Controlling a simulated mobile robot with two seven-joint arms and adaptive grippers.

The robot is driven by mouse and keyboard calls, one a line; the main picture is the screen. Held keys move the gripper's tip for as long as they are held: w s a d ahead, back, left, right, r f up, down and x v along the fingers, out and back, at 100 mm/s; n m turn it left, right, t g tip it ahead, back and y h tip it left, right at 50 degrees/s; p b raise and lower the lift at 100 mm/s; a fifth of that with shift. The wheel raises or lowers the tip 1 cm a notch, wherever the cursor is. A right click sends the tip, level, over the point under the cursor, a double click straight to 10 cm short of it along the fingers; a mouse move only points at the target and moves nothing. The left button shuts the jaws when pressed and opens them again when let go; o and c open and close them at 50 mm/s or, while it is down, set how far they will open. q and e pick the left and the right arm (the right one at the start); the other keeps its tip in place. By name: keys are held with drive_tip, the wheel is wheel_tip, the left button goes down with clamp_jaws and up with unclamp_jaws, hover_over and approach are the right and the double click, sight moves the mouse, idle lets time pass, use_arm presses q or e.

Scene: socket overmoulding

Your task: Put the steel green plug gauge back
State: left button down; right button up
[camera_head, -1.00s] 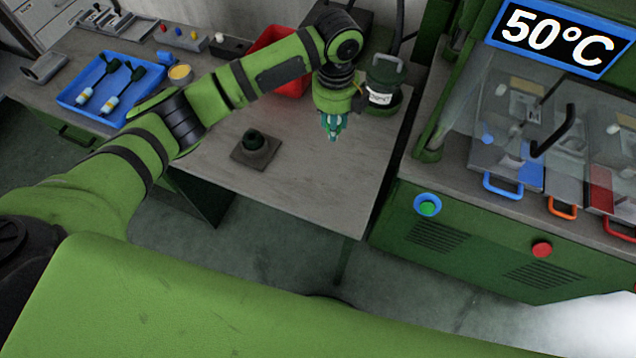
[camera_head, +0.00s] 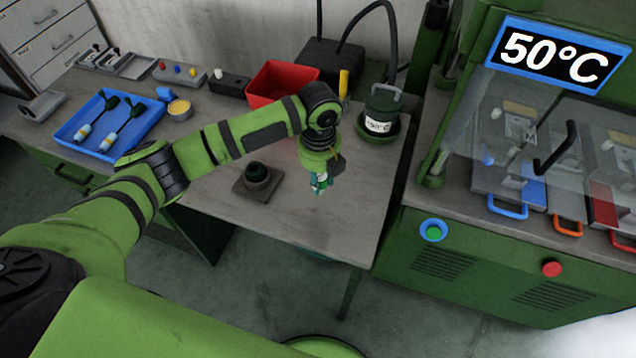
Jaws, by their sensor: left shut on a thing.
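My left gripper (camera_head: 319,185) hangs fingers down over the right part of the grey table, left of the dark green pot. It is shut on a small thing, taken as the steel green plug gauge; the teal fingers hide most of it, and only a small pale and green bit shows. A grey block (camera_head: 190,77) at the back of the table holds small red, blue and yellow knobbed pieces standing upright; no green one shows in it. My left gripper is well to the right of and in front of this block. My right gripper is not in view.
A dark square base with a round black knob (camera_head: 257,174) stands left of the gripper. Behind are a red bin (camera_head: 283,80), a black block with a white peg (camera_head: 229,83) and a dark green pot (camera_head: 379,112). A blue tray (camera_head: 78,138) lies left. The table front is clear.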

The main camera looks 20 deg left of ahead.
use_arm(q)
drive_tip(key=shift+a+f, duration=0.15)
drive_tip(key=shift+a, duration=0.1)
wheel_tip(320, 180, down, 3)
drive_tip(key=shift+f+p, duration=0.15)
drive_tip(key=shift+p, duration=0.4)
drive_tip(key=shift+f, duration=0.35)
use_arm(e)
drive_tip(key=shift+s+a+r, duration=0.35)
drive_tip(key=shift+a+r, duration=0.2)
use_arm(q)
drive_tip(key=shift+f, duration=0.15)
drive_tip(key=c, duration=0.9)
unclamp_jaws()
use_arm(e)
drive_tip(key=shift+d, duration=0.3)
